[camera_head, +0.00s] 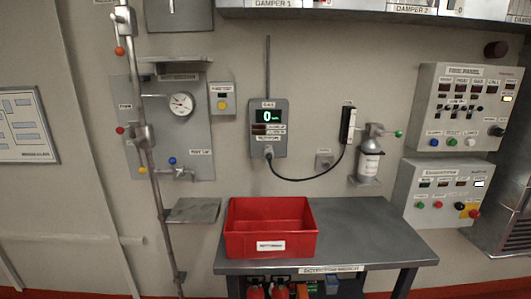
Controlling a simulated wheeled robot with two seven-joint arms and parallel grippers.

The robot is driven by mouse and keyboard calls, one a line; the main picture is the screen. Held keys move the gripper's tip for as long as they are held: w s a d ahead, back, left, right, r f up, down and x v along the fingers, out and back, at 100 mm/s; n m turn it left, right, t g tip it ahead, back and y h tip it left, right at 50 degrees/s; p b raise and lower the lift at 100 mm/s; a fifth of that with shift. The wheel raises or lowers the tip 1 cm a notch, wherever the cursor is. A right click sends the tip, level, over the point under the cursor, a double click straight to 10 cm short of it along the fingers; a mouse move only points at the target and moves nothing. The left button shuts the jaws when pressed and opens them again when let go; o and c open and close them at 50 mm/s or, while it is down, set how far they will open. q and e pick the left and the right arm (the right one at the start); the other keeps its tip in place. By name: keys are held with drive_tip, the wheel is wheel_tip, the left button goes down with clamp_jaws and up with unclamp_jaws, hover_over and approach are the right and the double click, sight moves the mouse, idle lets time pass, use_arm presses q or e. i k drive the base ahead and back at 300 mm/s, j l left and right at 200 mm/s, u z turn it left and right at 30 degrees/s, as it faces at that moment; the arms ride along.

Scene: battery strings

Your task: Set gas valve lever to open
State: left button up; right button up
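No thing here carries a label that I can read as gas valve lever. A grey pipe (150,165) at the left has small levers with an orange ball (120,51), a red ball (120,130) and a yellow ball (143,170). A tap with a blue knob (172,161) sits on the panel beside it. A grey cylinder (369,160) on the right wall has a lever with a green ball (398,133) pointing right. A wall meter labelled GAS (267,128) shows a green 0. Neither of my grippers is in view.
A red bin (270,229) stands on the left of a grey bench (375,235); the bench's right side is clear. A small grey shelf (193,211) is left of it. Two control panels (465,105) (448,193) hang at the right. A black cable (305,178) hangs below the meter.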

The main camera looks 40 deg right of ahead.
sight(398, 134)
drive_tip(key=z, duration=2.15)
